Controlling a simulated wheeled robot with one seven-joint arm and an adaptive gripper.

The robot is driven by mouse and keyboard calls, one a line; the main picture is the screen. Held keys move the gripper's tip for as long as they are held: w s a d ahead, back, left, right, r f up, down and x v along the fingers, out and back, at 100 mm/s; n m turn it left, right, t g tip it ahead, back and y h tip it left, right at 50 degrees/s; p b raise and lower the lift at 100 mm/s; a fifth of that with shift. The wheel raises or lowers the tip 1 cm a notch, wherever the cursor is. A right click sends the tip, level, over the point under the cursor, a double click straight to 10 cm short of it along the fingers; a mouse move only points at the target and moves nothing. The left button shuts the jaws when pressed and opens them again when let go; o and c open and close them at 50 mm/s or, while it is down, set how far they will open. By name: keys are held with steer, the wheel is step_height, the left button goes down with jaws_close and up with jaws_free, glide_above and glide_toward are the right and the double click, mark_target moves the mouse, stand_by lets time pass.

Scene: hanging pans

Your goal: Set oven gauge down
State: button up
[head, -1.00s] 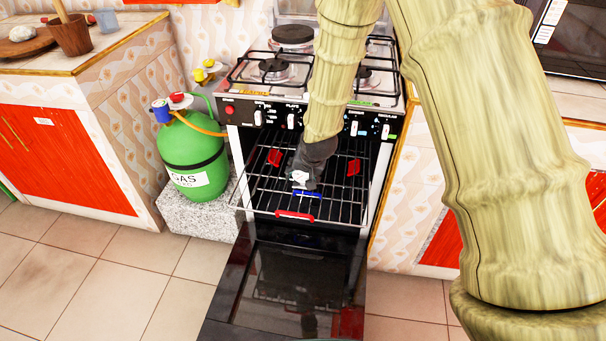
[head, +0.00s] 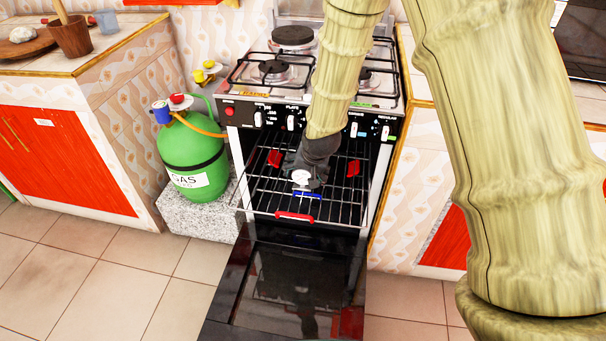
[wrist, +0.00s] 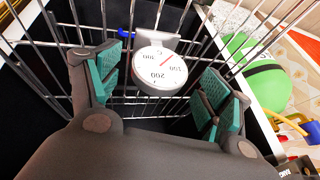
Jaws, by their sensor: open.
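The oven gauge (wrist: 160,70) is a round white dial with numbers and a red needle. In the wrist view it lies between my open fingers, with a gap on each side, over the oven rack. In the head view the gauge (head: 301,177) shows as a small white disc at the front of the rack (head: 262,205). My gripper (head: 305,170) reaches into the open oven from above. In the wrist view my gripper (wrist: 160,95) has its teal finger pads apart. Whether the gauge's base touches the rack wires is hard to tell.
The rack has a blue clip (head: 308,196), a red front handle (head: 294,217) and red pieces at both sides. The oven door (head: 290,290) is folded down in front. A green gas bottle (head: 192,150) stands left of the stove. The control panel is close above my wrist.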

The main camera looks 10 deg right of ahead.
steer(key=p+v, duration=0.1)
steer(key=v, duration=0.8)
steer(key=shift+r, duration=0.15)
stand_by(0.9)
